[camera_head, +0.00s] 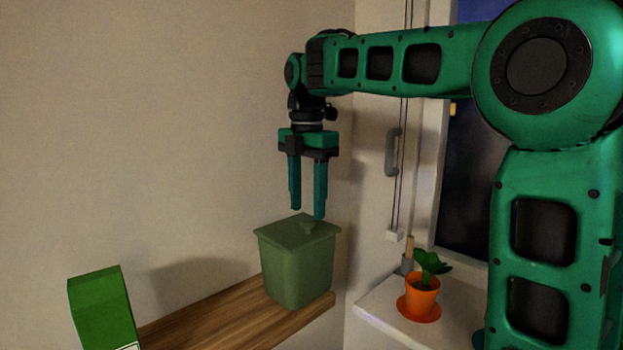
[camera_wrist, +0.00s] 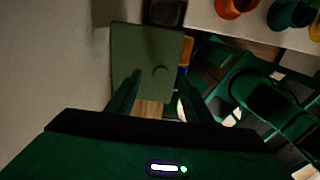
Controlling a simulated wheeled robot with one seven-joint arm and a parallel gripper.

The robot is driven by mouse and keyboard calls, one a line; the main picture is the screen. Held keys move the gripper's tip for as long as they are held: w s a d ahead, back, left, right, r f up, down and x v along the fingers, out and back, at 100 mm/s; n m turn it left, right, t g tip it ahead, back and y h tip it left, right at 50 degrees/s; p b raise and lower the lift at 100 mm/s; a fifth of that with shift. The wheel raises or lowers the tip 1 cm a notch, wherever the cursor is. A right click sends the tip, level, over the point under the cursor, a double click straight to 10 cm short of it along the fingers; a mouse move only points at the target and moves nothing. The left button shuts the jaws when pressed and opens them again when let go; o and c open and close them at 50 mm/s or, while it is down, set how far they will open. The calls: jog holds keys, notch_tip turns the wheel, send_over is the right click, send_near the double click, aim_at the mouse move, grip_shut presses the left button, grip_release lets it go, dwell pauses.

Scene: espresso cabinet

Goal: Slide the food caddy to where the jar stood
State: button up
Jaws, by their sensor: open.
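The food caddy (camera_head: 295,268) is a dull green, square bin with a flat lid and a small knob. It stands upright near the right end of the wooden shelf (camera_head: 212,322). My gripper (camera_head: 307,213) points down above the lid, its two fingers apart and empty. In the head view the fingertips appear at or just above the lid; contact cannot be told. In the wrist view the caddy's lid (camera_wrist: 140,45) lies ahead of the fingers, its knob just beyond my gripper (camera_wrist: 158,84). I cannot make out a jar.
A bright green carton (camera_head: 103,308) stands at the shelf's left. A white windowsill (camera_head: 385,312) at right holds an orange potted plant (camera_head: 422,298). A dark square object (camera_wrist: 165,12) is beyond the caddy. Shelf between carton and caddy is bare; a wall runs behind.

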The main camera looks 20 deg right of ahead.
jog(key=shift+f, duration=1.15)
